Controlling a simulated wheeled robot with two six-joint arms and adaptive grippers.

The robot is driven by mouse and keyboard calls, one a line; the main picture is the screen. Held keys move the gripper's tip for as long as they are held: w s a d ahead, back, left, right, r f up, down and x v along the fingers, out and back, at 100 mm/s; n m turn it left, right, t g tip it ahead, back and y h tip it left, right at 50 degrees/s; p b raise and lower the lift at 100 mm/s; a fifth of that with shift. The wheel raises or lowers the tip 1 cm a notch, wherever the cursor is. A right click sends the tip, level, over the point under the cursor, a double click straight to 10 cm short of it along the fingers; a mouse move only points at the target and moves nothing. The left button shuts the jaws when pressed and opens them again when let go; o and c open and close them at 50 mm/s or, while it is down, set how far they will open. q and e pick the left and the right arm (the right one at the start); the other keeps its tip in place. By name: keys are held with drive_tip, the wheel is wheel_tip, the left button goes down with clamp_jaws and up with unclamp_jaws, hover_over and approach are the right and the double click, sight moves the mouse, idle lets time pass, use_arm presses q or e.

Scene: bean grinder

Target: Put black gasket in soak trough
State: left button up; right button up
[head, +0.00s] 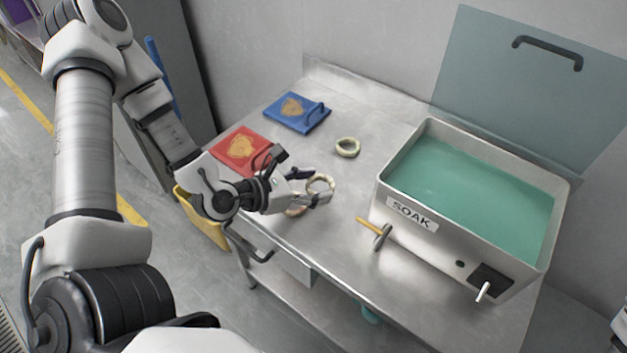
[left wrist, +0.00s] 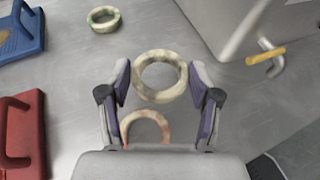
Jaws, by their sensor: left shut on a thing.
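My left gripper (head: 318,190) is shut on a pale ring-shaped gasket (left wrist: 160,57) with dark grey mottling, held above the steel table. No fully black ring shows. In the left wrist view the held gasket sits between the two fingers of my left gripper (left wrist: 162,88). A second pale gasket with reddish marks (left wrist: 145,115) lies below it, partly hidden by the gripper. A third, with greenish marks (head: 347,148), lies apart further back. The soak trough (head: 450,243), a steel tank marked SOAK holding green liquid, stands open right of the gripper. My right gripper is out of view.
A blue plate (head: 297,112) and a red plate (head: 238,147), each with a handle, lie at the table's left. A yellow-handled lever (head: 368,226) sticks out from the trough's front. A grey-blue panel with a dark handle (head: 520,90) stands behind the trough.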

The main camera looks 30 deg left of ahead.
use_arm(q)
drive_tip(key=shift+w+a+r+p, duration=0.1)
drive_tip(key=shift+w+a+p, duration=0.3)
drive_tip(key=shift+w, duration=0.15)
drive_tip(key=shift+w+a+r+p, duration=0.1)
drive_tip(key=shift+w+a+p, duration=0.15)
drive_tip(key=shift+w+p, duration=0.2)
drive_tip(key=w+a, duration=0.1)
drive_tip(key=w, duration=0.2)
drive_tip(key=w+a, duration=0.1)
drive_tip(key=shift+w+a+f, duration=0.25)
drive_tip(key=shift+a+f, duration=0.05)
drive_tip(key=shift+f, duration=0.1)
wheel_tip(320, 180, down, 4)
drive_tip(key=shift+w+a+r, duration=0.1)
drive_tip(key=shift+w+r, duration=0.05)
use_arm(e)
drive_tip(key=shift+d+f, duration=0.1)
use_arm(q)
drive_tip(key=shift+b, duration=0.3)
drive_tip(key=o, duration=1)
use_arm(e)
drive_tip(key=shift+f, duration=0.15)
